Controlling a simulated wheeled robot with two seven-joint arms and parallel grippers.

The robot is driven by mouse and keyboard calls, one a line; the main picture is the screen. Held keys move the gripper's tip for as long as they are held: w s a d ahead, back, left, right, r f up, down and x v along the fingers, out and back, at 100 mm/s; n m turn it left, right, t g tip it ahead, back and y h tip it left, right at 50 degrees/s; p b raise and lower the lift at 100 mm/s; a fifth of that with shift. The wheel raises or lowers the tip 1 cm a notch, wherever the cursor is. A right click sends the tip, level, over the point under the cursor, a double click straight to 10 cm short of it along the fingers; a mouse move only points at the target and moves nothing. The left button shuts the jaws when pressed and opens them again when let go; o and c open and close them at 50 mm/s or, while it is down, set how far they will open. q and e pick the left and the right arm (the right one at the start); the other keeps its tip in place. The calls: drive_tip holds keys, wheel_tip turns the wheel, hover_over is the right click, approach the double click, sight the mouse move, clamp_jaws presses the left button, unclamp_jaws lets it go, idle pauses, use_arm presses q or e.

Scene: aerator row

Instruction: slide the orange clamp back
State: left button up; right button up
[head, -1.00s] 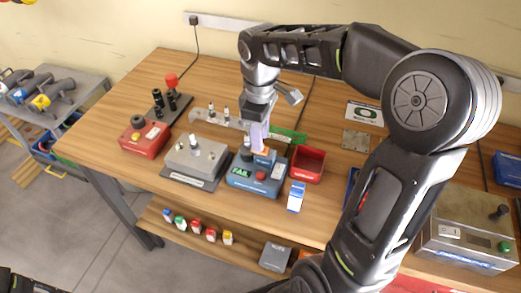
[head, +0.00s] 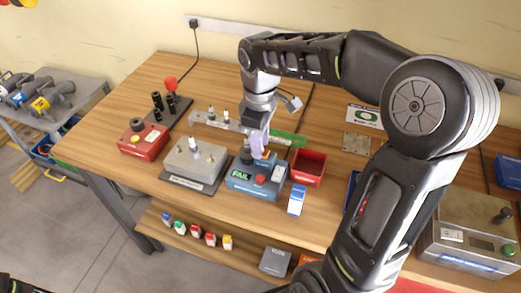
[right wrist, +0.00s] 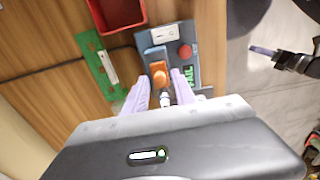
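The orange clamp (right wrist: 159,73) sits on the blue test unit (head: 240,187), whose display reads FAIL. In the head view only a bit of the clamp (head: 265,154) shows below my right gripper. In the right wrist view my right gripper (right wrist: 160,77) has its two pale fingers apart, one on each side of the clamp. A narrow gap seems to show beside the clamp, and I see no firm contact. A small metal fitting (right wrist: 165,98) shows between the fingers. My left gripper (right wrist: 262,51) shows at the right of the wrist view, away from the bench; its opening is unclear.
A red bin (head: 309,168) stands right of the unit and a green strip (head: 290,139) lies behind it. A grey fixture (head: 190,160) stands on the left. A blue-and-white box (head: 297,200) stands at the front edge. Bare wood (head: 325,120) lies behind the bin.

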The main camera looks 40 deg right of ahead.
drive_tip(key=shift+f+b, duration=0.5)
drive_tip(key=shift+f, duration=0.3)
drive_tip(key=shift+r, duration=0.15)
clamp_jaws()
drive_tip(key=shift+s+d, duration=0.1)
drive_tip(key=shift+d, duration=0.05)
drive_tip(key=shift+s+d, duration=0.35)
drive_tip(key=shift+s, duration=0.2)
idle(0.4)
